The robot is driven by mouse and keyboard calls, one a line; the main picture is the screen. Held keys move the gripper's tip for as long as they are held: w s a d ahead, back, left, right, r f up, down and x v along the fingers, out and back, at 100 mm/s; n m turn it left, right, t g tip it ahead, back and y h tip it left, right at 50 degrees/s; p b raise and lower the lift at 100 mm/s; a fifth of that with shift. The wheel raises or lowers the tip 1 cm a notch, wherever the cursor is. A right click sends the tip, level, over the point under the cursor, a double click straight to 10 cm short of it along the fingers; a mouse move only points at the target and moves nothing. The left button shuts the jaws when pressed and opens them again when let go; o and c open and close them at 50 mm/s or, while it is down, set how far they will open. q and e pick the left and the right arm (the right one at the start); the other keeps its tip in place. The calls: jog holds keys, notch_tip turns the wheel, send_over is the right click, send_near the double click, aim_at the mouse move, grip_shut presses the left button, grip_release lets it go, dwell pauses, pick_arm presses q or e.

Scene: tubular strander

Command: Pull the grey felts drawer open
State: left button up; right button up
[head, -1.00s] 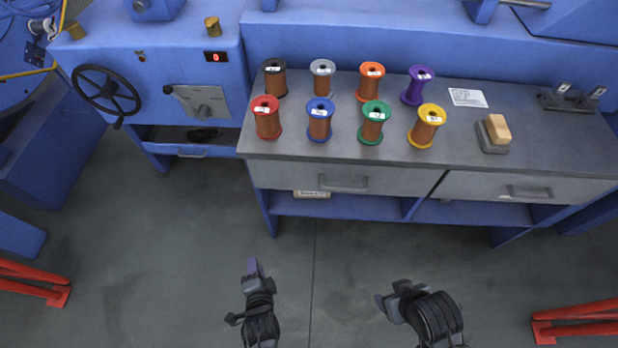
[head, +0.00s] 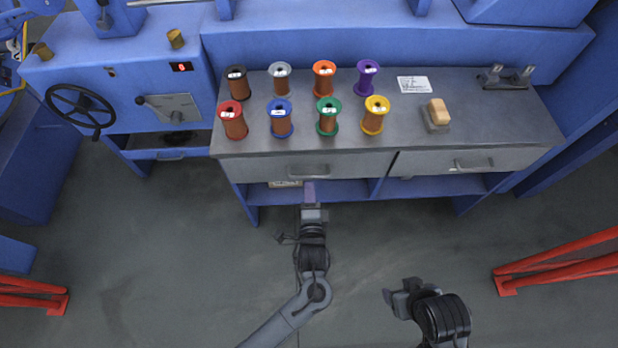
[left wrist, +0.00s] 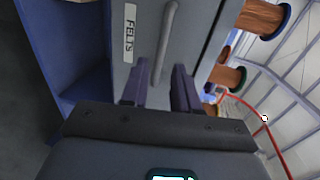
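The grey felts drawer (head: 262,171) is the left drawer under the bench top and looks shut. Its bar handle (head: 309,171) is at its middle. In the left wrist view the drawer front (left wrist: 200,45) carries a FELTS label (left wrist: 129,42) beside the handle (left wrist: 164,45). My left gripper (head: 309,186) is just in front of and below the handle in the head view. Its two purple-grey fingers (left wrist: 161,85) are apart, with the handle's near end between or just beyond them; contact cannot be told. My right gripper (head: 395,298) hangs over the floor, away from the bench; its finger opening is unclear.
Several wire spools (head: 328,117) stand on the bench top (head: 265,148). A second grey drawer (head: 430,163) is on the right. A blue shelf (head: 345,191) lies below the drawers. Red rails (head: 560,262) stand at right; the floor before the bench is clear.

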aim_at(308, 176)
pick_arm(q)
jog(key=shift+b+x, duration=1.5)
jog(key=shift+x, duration=2.05)
jog(key=shift+c, duration=0.4)
grip_shut()
